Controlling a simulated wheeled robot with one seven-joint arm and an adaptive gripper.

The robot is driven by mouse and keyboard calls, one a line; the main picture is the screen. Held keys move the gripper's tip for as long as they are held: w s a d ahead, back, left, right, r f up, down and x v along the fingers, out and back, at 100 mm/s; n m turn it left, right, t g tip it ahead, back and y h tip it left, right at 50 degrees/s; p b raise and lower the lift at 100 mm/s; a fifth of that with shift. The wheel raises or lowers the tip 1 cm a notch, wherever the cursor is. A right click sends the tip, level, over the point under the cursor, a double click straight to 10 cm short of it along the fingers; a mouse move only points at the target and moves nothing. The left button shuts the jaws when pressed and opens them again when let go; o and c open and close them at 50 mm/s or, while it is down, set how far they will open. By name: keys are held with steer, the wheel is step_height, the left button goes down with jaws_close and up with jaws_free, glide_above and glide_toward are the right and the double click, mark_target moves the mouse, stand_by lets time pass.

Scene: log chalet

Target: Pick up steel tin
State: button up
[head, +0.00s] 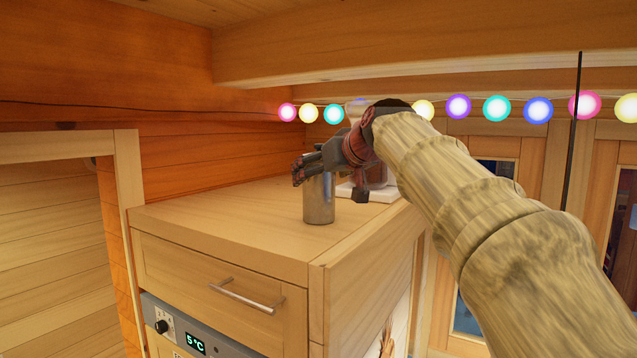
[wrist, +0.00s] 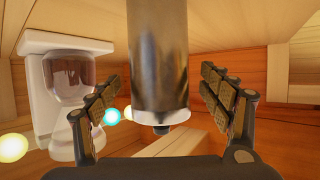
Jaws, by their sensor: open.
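The steel tin (head: 319,202) is a grey metal cylinder standing upright on the wooden cabinet top (head: 230,215). My gripper (head: 303,170) is at the tin's upper end, in front of part of it in the head view. In the wrist view the tin (wrist: 158,60) fills the space between the fingers of my open gripper (wrist: 162,82), with a visible gap on each side. Its pale rim and a small dark knob face the wrist.
Coloured bulbs (head: 497,108) hang behind. The cabinet top left of the tin is clear.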

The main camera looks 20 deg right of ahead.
steer(key=shift+x, duration=1.05)
steer(key=shift+s, duration=0.2)
steer(key=shift+c, duration=0.5)
steer(key=shift+w, duration=0.15)
steer(key=c, duration=1.4)
